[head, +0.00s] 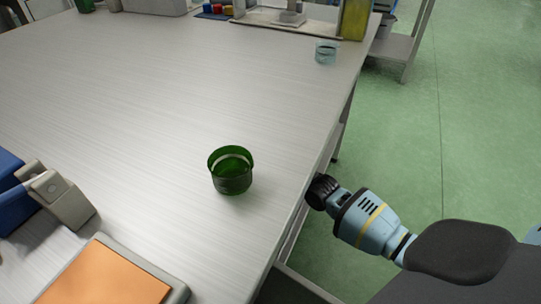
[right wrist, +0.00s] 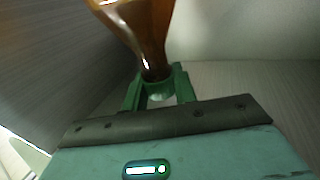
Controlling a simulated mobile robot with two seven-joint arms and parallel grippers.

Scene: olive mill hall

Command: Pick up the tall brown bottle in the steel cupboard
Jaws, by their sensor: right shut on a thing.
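In the right wrist view the brown bottle (right wrist: 150,38) shows as amber glass, wide at the top of the picture and narrowing to a neck between the green fingers of my right gripper (right wrist: 158,92). The gripper is shut on this narrow part. The bottle's far end is cut off by the picture edge. Grey brushed surfaces lie around it; I cannot tell whether they are the steel cupboard. In the head view my right arm reaches to the table's right edge, and its gripper and the bottle are hidden there. My left gripper is not in view.
A green glass cup (head: 231,172) stands on the long grey table (head: 150,120). A clear glass (head: 326,53) stands near its far right corner. A blue and beige object (head: 60,197) and an orange pad (head: 105,278) are at the near left. Green floor lies to the right.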

